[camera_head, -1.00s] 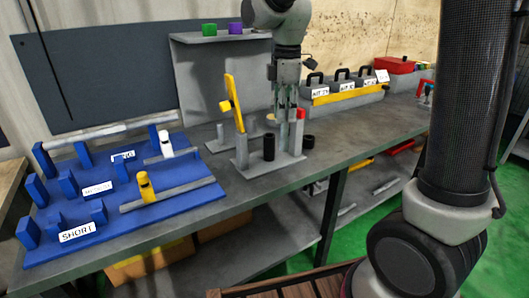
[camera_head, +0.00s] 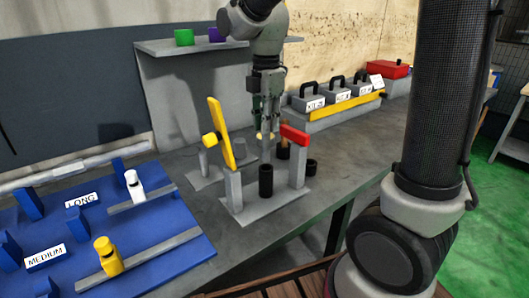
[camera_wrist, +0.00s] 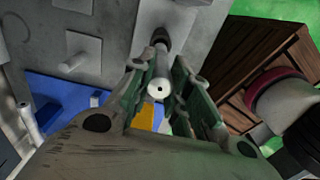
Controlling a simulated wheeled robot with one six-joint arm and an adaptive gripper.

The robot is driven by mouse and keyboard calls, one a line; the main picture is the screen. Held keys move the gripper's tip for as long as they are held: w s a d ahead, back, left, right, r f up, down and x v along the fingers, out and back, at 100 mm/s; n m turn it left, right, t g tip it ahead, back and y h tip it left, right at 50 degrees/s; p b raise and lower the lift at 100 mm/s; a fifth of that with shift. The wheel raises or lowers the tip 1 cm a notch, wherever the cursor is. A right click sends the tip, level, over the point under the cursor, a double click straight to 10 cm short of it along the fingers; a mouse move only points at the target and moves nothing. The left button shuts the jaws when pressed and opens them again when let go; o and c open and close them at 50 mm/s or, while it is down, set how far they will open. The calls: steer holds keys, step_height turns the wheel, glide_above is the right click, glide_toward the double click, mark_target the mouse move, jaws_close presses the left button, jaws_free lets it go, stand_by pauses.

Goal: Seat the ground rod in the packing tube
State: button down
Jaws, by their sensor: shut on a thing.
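My gripper (camera_head: 265,128) points down, shut on a pale grey rod. In the wrist view the rod (camera_wrist: 159,88) is between the green finger pads (camera_wrist: 158,98), its near end showing a small centre hole. A dark round piece (camera_wrist: 160,38) lies at the rod's far end in that view. In the head view a black upright tube (camera_head: 266,181) stands on a grey base plate (camera_head: 245,212), below my gripper. I cannot tell whether the rod's lower end is inside the tube or above it.
A yellow lever (camera_head: 221,133) on a post stands left of the tube, and a red-topped post (camera_head: 295,135) right of it. A blue rack (camera_head: 130,215) fills the left; kit boxes (camera_head: 335,98) stand behind right.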

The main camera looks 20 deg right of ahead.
glide_above(266, 160)
steer(key=w, duration=0.1)
steer(key=shift+d+f, duration=0.2)
steer(key=shift+f, duration=2.55)
